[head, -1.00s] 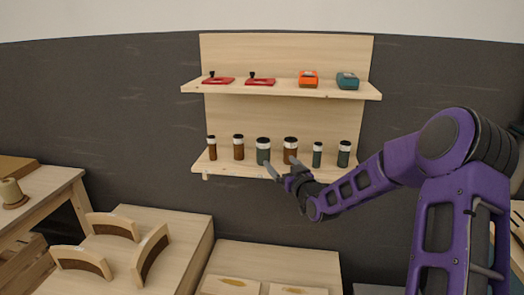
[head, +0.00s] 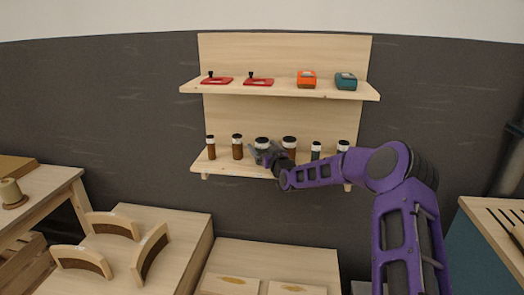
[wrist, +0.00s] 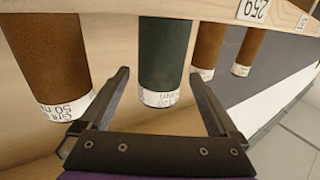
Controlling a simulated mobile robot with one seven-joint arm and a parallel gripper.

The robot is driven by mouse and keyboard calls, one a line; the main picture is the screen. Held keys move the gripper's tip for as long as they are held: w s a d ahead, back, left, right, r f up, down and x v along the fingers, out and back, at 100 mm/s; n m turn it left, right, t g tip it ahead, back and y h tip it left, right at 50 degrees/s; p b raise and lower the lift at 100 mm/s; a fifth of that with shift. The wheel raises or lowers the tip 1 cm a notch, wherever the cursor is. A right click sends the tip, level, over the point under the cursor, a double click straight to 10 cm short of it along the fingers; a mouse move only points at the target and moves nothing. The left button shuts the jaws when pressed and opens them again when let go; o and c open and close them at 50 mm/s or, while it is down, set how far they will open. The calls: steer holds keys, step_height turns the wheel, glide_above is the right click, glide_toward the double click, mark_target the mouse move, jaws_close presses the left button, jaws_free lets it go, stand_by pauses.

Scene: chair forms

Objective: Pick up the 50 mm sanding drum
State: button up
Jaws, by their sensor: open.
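Several upright drums with white labelled tops stand in a row on the lower shelf (head: 222,168). A wide green drum (head: 262,142) stands left of a wide brown drum (head: 289,143). In the wrist view, turned upside down, the brown drum (wrist: 45,50) shows part of a label reading "50 m". The green drum (wrist: 163,55) has a label I cannot fully read. My gripper (head: 262,152) is open at the green drum and hides its lower part. In the wrist view the fingers (wrist: 160,82) lie on either side of the green drum, with gaps visible.
Narrow brown drums (head: 237,147) stand to the left and narrow green drums (head: 316,151) to the right. The upper shelf (head: 280,92) holds red tools (head: 217,80), an orange box (head: 307,80) and a teal box (head: 346,81). A wooden bench with curved pieces (head: 112,226) stands below left.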

steer(key=shift+w+a, duration=0.25)
steer(key=shift+w, duration=0.4)
jaws_close()
